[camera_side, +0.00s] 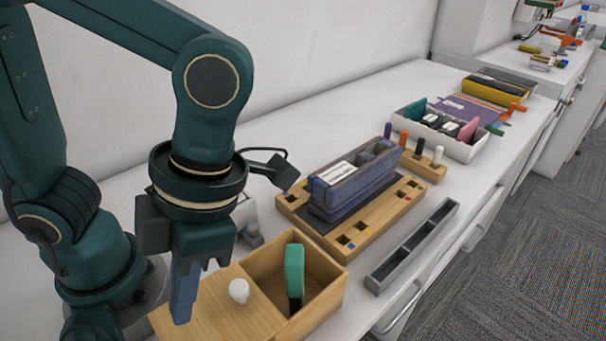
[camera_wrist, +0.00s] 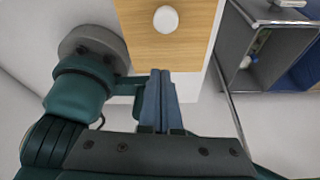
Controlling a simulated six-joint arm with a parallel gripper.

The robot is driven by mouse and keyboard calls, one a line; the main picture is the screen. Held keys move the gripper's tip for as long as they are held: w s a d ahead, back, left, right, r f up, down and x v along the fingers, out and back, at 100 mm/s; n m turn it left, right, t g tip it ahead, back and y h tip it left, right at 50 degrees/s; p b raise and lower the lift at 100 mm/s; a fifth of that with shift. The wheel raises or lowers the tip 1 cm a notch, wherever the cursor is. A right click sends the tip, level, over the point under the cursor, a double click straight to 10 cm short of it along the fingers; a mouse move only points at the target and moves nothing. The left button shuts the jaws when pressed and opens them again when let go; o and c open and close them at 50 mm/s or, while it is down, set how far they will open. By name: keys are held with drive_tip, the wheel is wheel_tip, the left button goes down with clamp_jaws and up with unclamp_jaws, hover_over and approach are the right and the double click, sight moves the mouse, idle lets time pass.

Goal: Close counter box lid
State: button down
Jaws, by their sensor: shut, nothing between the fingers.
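The wooden counter box (camera_side: 325,283) stands at the front of the counter, its right part open. A teal and black object (camera_side: 294,272) stands upright inside. The flat wooden lid (camera_side: 248,318) with a round white knob (camera_side: 238,291) lies to the left of the opening, leaving it uncovered. In the wrist view the lid (camera_wrist: 190,48) and knob (camera_wrist: 166,19) show at the top. My gripper (camera_side: 182,318) points down at the lid's left end, its blue fingers shut and empty. The fingertips (camera_wrist: 160,73) appear near the lid's edge; I cannot tell whether they touch.
A wooden tray (camera_side: 357,236) with a blue divided holder (camera_side: 350,187) stands behind the box. A grey sectioned tray (camera_side: 413,245) lies right of it, near the counter edge. A white bin (camera_side: 462,150) is farther back. The white wall bounds the left.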

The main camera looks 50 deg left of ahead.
sight(253, 290)
drive_tip(key=shift+w+d+f, duration=0.15)
drive_tip(key=shift+w, duration=0.8)
drive_tip(key=shift+w+d+f, duration=0.1)
drive_tip(key=shift+w+d, duration=0.05)
drive_tip(key=shift+w, duration=0.8)
drive_tip(key=shift+w, duration=1.8)
drive_tip(key=shift+s, duration=0.1)
